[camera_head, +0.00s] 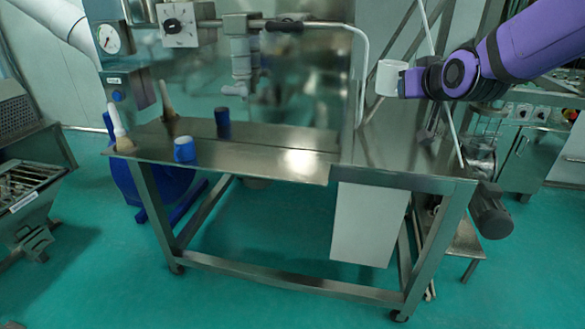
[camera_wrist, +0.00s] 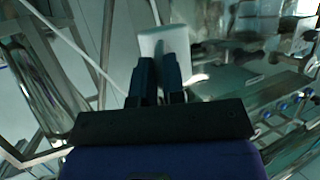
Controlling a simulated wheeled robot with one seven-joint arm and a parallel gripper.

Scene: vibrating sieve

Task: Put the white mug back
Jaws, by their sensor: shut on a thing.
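The white mug (camera_head: 390,78) is held in the air in the head view, above the right part of the steel table. My gripper (camera_head: 404,83), at the end of my purple arm, is shut on it from the right. In the wrist view the mug (camera_wrist: 165,45) is a pale shape just beyond the two dark fingertips of my gripper (camera_wrist: 158,72), which lie close together. Exactly which part of the mug the fingers grip is hard to make out.
The steel table (camera_head: 260,160) has a blue-and-white cup (camera_head: 184,149), a dark blue cylinder (camera_head: 222,122) and a pale-tipped brush-like object (camera_head: 117,122) at its left. A bent pipe (camera_head: 364,70) and slanted bars stand close to the mug. The table's middle is clear.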

